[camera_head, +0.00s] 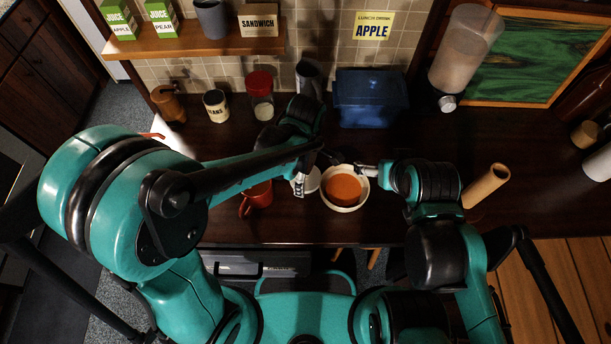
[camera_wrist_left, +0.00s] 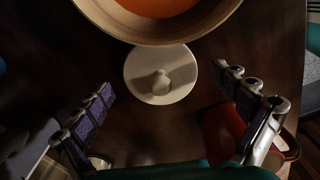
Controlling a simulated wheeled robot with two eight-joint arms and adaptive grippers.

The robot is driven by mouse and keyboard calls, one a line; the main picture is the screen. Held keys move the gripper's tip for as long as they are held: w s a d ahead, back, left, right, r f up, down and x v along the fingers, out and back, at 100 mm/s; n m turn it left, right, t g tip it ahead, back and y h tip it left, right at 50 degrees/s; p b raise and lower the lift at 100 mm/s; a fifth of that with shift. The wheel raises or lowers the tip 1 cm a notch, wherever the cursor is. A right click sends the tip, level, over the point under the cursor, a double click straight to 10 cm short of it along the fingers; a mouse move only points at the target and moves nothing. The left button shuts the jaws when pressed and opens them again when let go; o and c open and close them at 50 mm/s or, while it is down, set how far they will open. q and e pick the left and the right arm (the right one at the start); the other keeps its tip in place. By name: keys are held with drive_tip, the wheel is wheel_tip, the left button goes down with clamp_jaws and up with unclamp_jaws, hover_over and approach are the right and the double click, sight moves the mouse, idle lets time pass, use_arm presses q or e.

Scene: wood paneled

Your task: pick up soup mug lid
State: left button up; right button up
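The soup mug lid (camera_wrist_left: 143,82) is a round white disc with a small knob, lying flat on the dark counter in the left wrist view. In the head view the lid (camera_head: 314,181) is partly hidden by my left gripper. A red mug (camera_head: 258,198) stands to its left; it also shows in the left wrist view (camera_wrist_left: 222,128). My left gripper (camera_wrist_left: 165,82) is open, its fingers spread to either side of the lid and nothing between them. My right gripper (camera_head: 366,171) is by the bowl's upper right rim; its fingers are too small to read.
A bowl of orange soup (camera_head: 343,188) stands close beside the lid. A blue box (camera_head: 370,98), a red-lidded jar (camera_head: 260,96), a can (camera_head: 216,106) and a blender (camera_head: 465,50) stand along the back. A tan cylinder (camera_head: 486,186) is at the right.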

use_arm(q)
drive_tip(key=shift+s, duration=0.1)
drive_tip(key=c, duration=1.1)
